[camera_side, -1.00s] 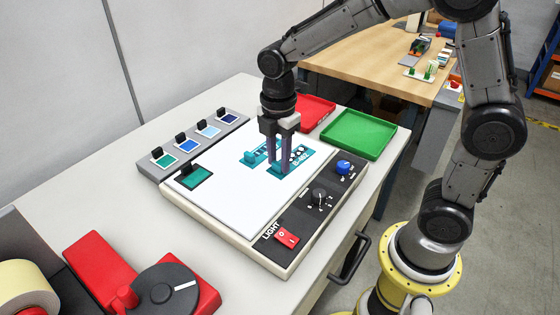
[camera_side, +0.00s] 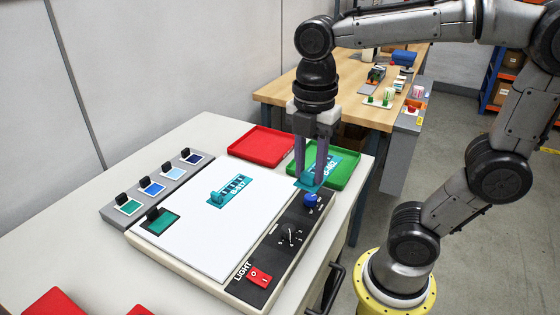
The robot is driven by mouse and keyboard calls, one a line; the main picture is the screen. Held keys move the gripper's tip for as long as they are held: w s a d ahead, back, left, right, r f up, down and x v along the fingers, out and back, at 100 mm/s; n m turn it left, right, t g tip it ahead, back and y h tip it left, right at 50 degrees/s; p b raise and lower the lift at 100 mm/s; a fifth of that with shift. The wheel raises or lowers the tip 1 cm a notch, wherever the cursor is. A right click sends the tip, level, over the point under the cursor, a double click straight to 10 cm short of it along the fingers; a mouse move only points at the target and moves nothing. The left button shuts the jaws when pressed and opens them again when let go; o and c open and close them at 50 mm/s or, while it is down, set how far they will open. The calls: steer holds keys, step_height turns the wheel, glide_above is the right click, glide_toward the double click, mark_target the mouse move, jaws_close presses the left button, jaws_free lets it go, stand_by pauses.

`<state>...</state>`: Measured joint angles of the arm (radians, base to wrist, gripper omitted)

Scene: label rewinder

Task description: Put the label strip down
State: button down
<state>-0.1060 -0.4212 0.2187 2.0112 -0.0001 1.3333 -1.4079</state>
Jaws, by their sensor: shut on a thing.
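My gripper (camera_side: 313,182) is shut on a teal label strip (camera_side: 326,166) with white print. It holds the strip tilted, over the near left edge of the green tray (camera_side: 346,178). The fingers hide part of the strip. I cannot tell whether the strip touches the tray. A second teal label strip (camera_side: 231,190) with a small raised teal tab lies on the white panel (camera_side: 205,235) of the light box.
An empty red tray (camera_side: 258,143) stands left of the green one. The blue knob (camera_side: 311,199), black dial (camera_side: 290,236) and red switch (camera_side: 259,277) line the box's right side. Colour swatches (camera_side: 152,187) stand at the left. Most of the white panel is clear.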

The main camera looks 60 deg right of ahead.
steer(key=shift+w+r+n, duration=0.15)
steer(key=shift+w+n, duration=0.05)
steer(key=shift+n, duration=0.2)
steer(key=w+d+n, duration=0.2)
steer(key=w+d, duration=0.1)
steer(key=w, duration=0.3)
steer(key=m, duration=0.2)
glide_toward(268, 157)
steer(key=shift+s+a+f, duration=0.35)
steer(key=shift+s+f, duration=0.15)
steer(key=shift+s, duration=0.05)
steer(key=shift+w+d+f, duration=0.2)
steer(key=shift+w+f, duration=0.25)
steer(key=shift+f, duration=0.15)
steer(key=shift+w+d+f, duration=0.1)
steer(key=shift+f, duration=1.55)
steer(key=shift+f, duration=0.2)
